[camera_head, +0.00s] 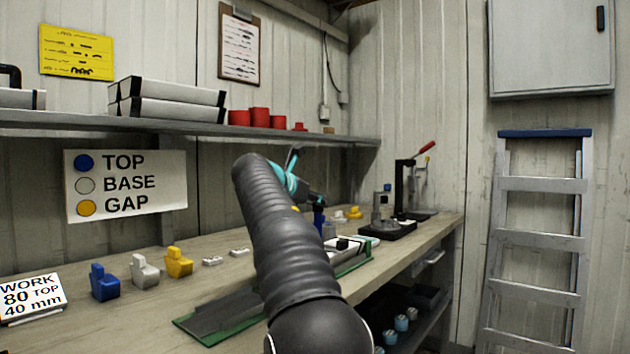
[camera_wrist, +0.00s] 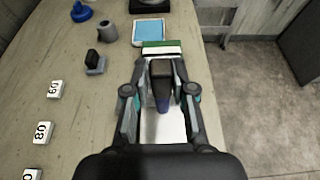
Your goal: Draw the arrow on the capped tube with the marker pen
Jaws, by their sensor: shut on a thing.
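My gripper (camera_wrist: 161,72) is shut on a dark, blocky thing with a blue lower part, which I take to be the marker pen (camera_wrist: 162,97). It stands between the two fingers in the wrist view. A long white piece, likely the capped tube (camera_wrist: 177,128), lies below it, largely hidden by the fingers and wrist. I cannot tell whether the pen touches it, and no arrow shows. In the head view, my gripper (camera_head: 312,197) is over the bench, mostly behind my arm. A white piece in a green-edged tray (camera_head: 353,264) shows to its right.
The wooden bench (camera_head: 215,262) carries blue (camera_head: 104,284), white (camera_head: 145,270) and yellow (camera_head: 179,262) blocks at left. A black press (camera_head: 405,190) stands at the far end. The shelf (camera_head: 200,126) runs above. Number tags (camera_wrist: 43,131) lie left in the wrist view.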

